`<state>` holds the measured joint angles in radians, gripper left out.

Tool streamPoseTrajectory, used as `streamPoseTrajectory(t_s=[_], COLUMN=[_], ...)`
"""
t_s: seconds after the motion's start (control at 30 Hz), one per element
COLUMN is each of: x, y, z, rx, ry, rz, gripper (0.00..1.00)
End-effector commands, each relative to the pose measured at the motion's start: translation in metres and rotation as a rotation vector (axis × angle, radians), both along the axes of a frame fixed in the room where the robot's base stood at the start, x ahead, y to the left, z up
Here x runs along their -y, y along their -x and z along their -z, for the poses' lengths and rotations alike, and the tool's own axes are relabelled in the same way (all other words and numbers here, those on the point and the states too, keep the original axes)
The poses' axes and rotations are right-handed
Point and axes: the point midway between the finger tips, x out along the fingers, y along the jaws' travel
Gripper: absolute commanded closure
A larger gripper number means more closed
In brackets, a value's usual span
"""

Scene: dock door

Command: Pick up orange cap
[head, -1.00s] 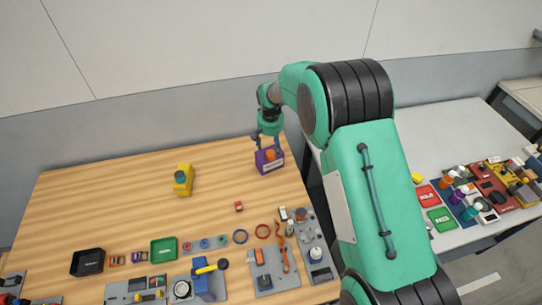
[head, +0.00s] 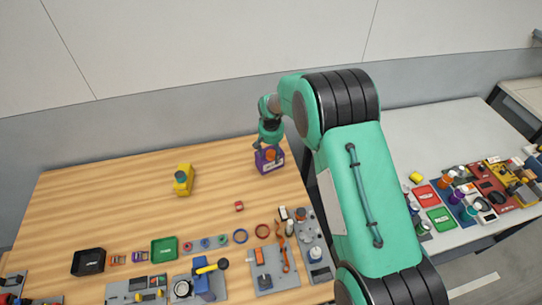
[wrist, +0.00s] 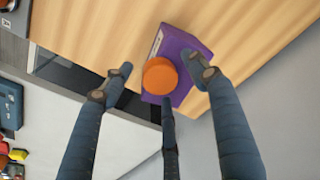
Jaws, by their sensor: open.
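The orange cap (wrist: 160,75) sits on top of a purple block (wrist: 186,45) with a white label. In the head view the purple block (head: 264,165) stands near the back right edge of the wooden table, with the orange cap (head: 271,154) on it. My gripper (wrist: 160,85) is open, its fingers spread around the cap in the wrist view, with one dark finger below it and one on each side. I cannot tell whether any finger touches the cap. In the head view my gripper (head: 268,145) is right above the block and partly hides the cap.
A yellow block with a teal cap (head: 183,180) stands left on the wooden table (head: 110,200). A small red cube (head: 239,206) lies in front. Trays, rings and tool boards line the front edge. A grey table (head: 440,130) is at right, across a gap.

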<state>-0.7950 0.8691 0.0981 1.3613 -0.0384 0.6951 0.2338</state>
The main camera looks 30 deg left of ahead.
Motion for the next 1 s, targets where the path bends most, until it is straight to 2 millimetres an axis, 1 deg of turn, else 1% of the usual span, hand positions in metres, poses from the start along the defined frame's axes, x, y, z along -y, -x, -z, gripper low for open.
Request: streamPoseTrajectory(t_s=[0.13, 0.33, 0.47, 0.5, 0.77, 1.0], x=[0.0, 0.0, 0.0, 0.0, 0.0, 0.0], y=[0.0, 0.0, 0.0, 0.0, 0.0, 0.0], z=[0.0, 0.0, 0.0, 0.0, -0.001, -0.013], rx=[0.0, 0.0, 0.0, 0.0, 0.0, 0.002], ry=[0.0, 0.0, 0.0, 0.0, 0.0, -0.001], rz=[0.0, 0.0, 0.0, 0.0, 0.0, 0.0], gripper=[0.41, 0.81, 0.81, 0.85, 0.85, 0.85])
